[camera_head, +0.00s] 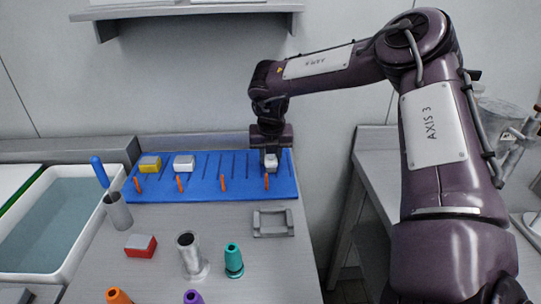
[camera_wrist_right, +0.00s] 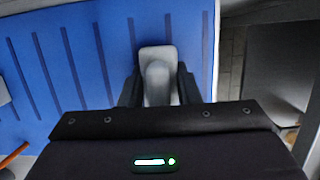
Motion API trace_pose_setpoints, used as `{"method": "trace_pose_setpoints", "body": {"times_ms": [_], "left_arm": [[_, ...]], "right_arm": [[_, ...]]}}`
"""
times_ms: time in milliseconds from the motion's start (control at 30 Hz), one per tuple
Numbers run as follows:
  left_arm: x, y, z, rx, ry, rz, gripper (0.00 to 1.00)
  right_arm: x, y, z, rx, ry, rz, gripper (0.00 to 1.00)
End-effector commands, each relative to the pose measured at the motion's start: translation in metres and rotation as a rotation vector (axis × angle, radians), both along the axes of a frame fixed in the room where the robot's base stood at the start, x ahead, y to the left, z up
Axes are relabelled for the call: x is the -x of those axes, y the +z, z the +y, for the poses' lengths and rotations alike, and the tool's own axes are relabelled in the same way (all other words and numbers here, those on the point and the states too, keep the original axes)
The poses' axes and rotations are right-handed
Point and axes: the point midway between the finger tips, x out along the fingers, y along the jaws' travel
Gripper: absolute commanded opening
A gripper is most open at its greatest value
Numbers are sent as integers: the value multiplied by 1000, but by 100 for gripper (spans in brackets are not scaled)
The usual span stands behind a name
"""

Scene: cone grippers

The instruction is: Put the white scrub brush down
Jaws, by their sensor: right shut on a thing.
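The white scrub brush (camera_head: 271,160) is at the right end of the blue slotted mat (camera_head: 205,192). In the right wrist view the brush (camera_wrist_right: 157,55) sits between the two dark fingers of my right gripper (camera_wrist_right: 158,88), over the blue mat. My right gripper (camera_head: 270,152) points down and is shut on the brush. Whether the brush touches the mat cannot be told. A second white brush (camera_head: 184,163) and a yellow and white brush (camera_head: 149,164) sit farther left on the mat. My left gripper is not in view.
A grey holder frame (camera_head: 273,224), a metal cylinder (camera_head: 190,256), a teal cone (camera_head: 234,262) and a red block (camera_head: 141,246) stand on the table in front of the mat. Orange pegs line the mat's front. A water basin (camera_head: 50,232) is at left.

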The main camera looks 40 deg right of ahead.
Motion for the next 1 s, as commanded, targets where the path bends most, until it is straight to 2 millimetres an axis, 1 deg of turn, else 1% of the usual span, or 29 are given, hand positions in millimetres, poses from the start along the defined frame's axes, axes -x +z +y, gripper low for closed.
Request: {"method": "trace_pose_setpoints", "body": {"times_ms": [133,167,300,567,700,767,867,1000], "left_arm": [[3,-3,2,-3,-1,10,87],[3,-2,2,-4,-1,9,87],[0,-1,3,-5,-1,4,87],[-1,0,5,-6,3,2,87],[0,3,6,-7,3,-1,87],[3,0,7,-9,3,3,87],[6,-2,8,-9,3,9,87],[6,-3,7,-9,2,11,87]], "right_arm": [[0,-3,0,0,0,0,7],[0,-2,0,0,0,0,32],[0,-2,0,0,0,0,50],[0,-2,0,0,0,0,51],[0,4,0,0,1,-1,51],[0,12,2,0,2,-4,51],[4,31,6,1,3,-6,51],[11,61,11,1,3,-5,51]]}}
